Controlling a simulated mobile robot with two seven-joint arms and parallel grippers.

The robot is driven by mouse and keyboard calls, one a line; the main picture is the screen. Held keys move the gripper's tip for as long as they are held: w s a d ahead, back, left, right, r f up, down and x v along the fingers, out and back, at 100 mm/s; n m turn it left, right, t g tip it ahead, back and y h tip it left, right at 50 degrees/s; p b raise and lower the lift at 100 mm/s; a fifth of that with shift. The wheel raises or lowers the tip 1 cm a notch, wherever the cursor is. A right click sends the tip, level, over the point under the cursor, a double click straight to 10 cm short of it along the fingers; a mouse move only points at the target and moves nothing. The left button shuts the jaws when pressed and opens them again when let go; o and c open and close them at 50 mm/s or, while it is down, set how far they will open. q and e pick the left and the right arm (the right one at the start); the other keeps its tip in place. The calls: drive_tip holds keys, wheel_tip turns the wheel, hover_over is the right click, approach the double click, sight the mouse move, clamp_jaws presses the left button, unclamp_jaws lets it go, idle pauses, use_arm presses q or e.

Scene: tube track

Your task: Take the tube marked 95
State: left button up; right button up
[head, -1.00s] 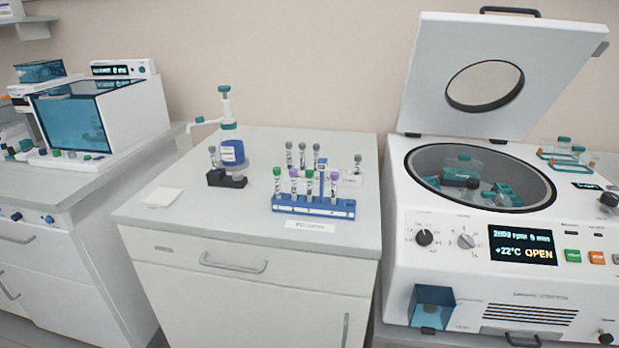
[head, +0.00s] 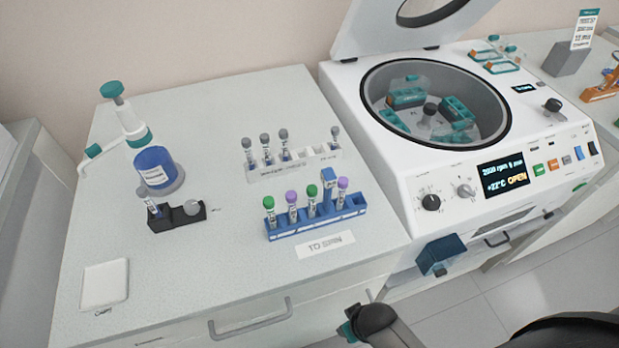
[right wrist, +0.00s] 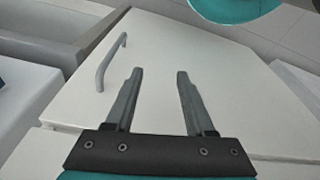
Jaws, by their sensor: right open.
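A blue rack (head: 318,222) labelled "TO SPIN" stands near the front right of the white bench in the head view. It holds several upright tubes: a green-capped tube (head: 269,210), a purple-capped tube (head: 292,206), another green-capped tube (head: 311,199) and another purple-capped tube (head: 342,191). A pale rack behind holds several grey-capped tubes (head: 266,147). The numbers on the tubes are too small to read. My right gripper (right wrist: 156,72) is open and empty in the right wrist view, in front of a white cabinet front, away from the tubes. My left gripper is not in view.
An open centrifuge (head: 440,100) stands to the right of the bench. A bottle with a dispenser (head: 152,165), a small black holder (head: 176,216) and a white pad (head: 104,283) are on the left.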

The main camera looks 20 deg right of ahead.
drive_tip(key=w+a+r+p, duration=0.15)
drive_tip(key=r+p, duration=0.25)
drive_tip(key=r, duration=0.7)
drive_tip(key=w+r+p, duration=0.2)
drive_tip(key=r+p, duration=0.1)
drive_tip(key=r, duration=0.7)
wheel_tip(320, 180, up, 23)
drive_tip(key=n+g+p, duration=0.2)
drive_tip(key=n+p, duration=0.4)
drive_tip(key=n, duration=0.9)
hover_over(311, 199)
drive_tip(key=d, duration=0.1)
drive_tip(key=f, duration=0.9)
drive_tip(key=shift+w+f, duration=0.25)
drive_tip(key=shift+w, duration=0.15)
drive_tip(key=f, duration=0.2)
drive_tip(key=a+f, duration=0.1)
drive_tip(key=f, duration=0.1)
drive_tip(key=shift+s+f, duration=0.1)
drive_tip(key=shift+f, duration=0.1)
drive_tip(key=shift+d+f, duration=0.1)
drive_tip(key=shift+f, duration=0.45)
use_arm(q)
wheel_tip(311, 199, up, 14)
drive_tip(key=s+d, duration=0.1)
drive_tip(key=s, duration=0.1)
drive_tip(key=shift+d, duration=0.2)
